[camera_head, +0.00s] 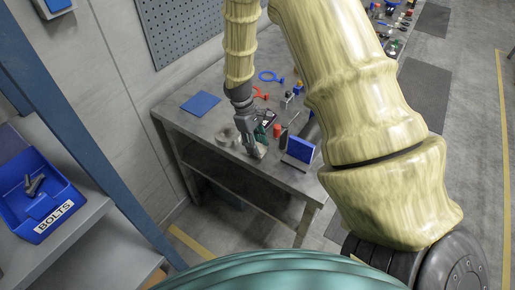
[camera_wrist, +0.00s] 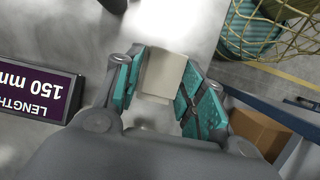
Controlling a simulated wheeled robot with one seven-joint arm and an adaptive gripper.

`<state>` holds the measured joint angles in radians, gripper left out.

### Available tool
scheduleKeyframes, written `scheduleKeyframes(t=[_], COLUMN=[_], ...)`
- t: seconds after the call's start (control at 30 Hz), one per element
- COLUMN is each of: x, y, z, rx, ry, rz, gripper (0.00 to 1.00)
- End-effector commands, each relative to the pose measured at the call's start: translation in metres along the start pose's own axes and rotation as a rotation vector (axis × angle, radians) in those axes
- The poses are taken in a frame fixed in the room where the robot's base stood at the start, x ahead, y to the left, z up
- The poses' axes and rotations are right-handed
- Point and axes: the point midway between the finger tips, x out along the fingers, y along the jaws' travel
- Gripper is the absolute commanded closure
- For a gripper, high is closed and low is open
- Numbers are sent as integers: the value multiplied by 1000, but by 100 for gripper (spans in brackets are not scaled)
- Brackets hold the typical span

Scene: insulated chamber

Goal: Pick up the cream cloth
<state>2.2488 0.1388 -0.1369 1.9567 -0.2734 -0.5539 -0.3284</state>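The cream cloth looks like a small boxy folded piece (camera_wrist: 162,75) between my gripper's teal-padded fingers in the wrist view. My gripper (camera_wrist: 163,82) has one finger along each side of it, with the pads right up against or very close to its sides. I cannot tell whether they press on it. In the head view my gripper (camera_head: 254,151) points down at the near part of the grey workbench (camera_head: 213,121). A small pale part of the cloth (camera_head: 260,152) shows at the fingertips. Whether it rests on the bench or is raised is unclear.
A dark block marked "LENGTH 150 mm" (camera_wrist: 38,91) stands left in the wrist view. A blue upright panel (camera_head: 300,149) and a red item (camera_head: 277,130) are right of my gripper. A pale lump (camera_head: 227,136) lies left. A blue mat (camera_head: 201,104) lies farther back.

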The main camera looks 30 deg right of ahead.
Motion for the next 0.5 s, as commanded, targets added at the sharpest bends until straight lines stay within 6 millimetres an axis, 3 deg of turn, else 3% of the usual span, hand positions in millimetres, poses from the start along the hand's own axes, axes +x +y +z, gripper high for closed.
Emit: scheduleKeyframes(t=[0.33, 0.5], x=[-2, -12], y=[0, 0], z=[0, 3], rx=[0, 1], ry=[0, 1], rz=[0, 0], gripper=[84, 84])
